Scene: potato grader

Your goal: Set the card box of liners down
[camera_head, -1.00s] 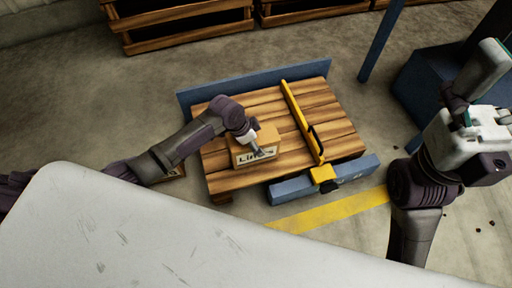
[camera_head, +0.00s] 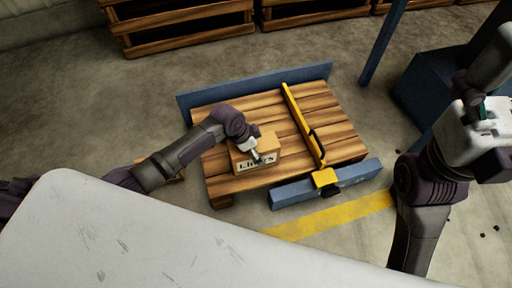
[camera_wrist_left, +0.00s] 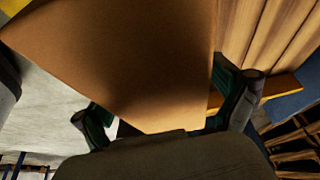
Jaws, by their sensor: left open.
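The card box of liners (camera_head: 262,160), brown with a printed label, rests on the wooden pallet (camera_head: 228,184) near its left front part. My left gripper (camera_head: 254,153) is at the top of the box, with its arm coming in from the left. In the left wrist view the box (camera_wrist_left: 130,60) fills the middle, and the open fingers of the left gripper (camera_wrist_left: 165,118) stand at either side of it. Whether a finger touches the card is unclear. My right gripper (camera_head: 482,125) is at the right edge, away from the box; its fingers are not clear.
A yellow bar (camera_head: 302,122) lies across the pallet, right of the box. Blue rails (camera_head: 290,195) flank the pallet front and back. A blue post (camera_head: 381,42) and blue block (camera_head: 430,82) stand at right. Wooden crates (camera_head: 180,30) line the back.

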